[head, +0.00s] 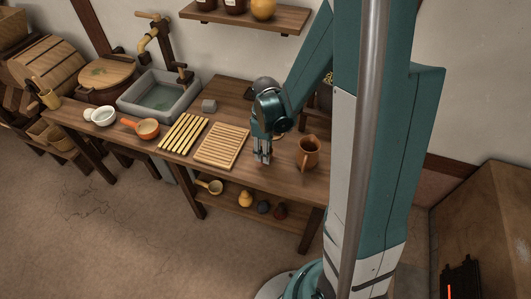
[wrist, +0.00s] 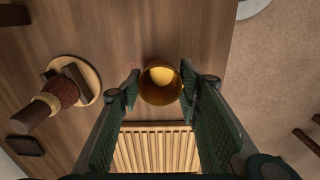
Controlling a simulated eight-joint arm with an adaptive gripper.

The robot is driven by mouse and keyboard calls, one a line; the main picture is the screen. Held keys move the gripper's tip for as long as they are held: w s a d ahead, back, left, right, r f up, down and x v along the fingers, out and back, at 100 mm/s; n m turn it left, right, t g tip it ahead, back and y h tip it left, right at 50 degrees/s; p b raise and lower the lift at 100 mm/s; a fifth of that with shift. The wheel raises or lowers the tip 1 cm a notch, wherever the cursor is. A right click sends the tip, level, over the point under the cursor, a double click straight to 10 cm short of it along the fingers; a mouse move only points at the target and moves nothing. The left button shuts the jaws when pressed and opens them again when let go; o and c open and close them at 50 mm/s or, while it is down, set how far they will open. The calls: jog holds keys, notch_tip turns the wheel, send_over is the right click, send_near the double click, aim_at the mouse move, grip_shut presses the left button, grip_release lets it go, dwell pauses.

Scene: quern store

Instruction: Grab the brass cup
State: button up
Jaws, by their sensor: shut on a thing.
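The brass cup (wrist: 160,86) is seen from above in the wrist view, round with a yellow inside and a darker brown rim. My gripper (head: 262,157) is shut on it, with one green pad on each side of the cup. In the head view the fingers point down over the table, between the slatted board and a brown jug. I cannot make the cup out clearly in that view. I cannot tell whether its base touches the tabletop.
The wooden table (head: 188,165) holds a slatted board (head: 222,146) left of my gripper and the brown jug (head: 308,153) close on its right. Yellow sticks (head: 183,133), an orange pan (head: 147,128) and a white bowl (head: 105,117) lie farther left. A stone basin (head: 158,99) stands behind.

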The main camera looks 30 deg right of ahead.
notch_tip(320, 180, up, 8)
jog(key=p, duration=0.2)
jog(key=shift+r, duration=0.15)
dwell(0.8)
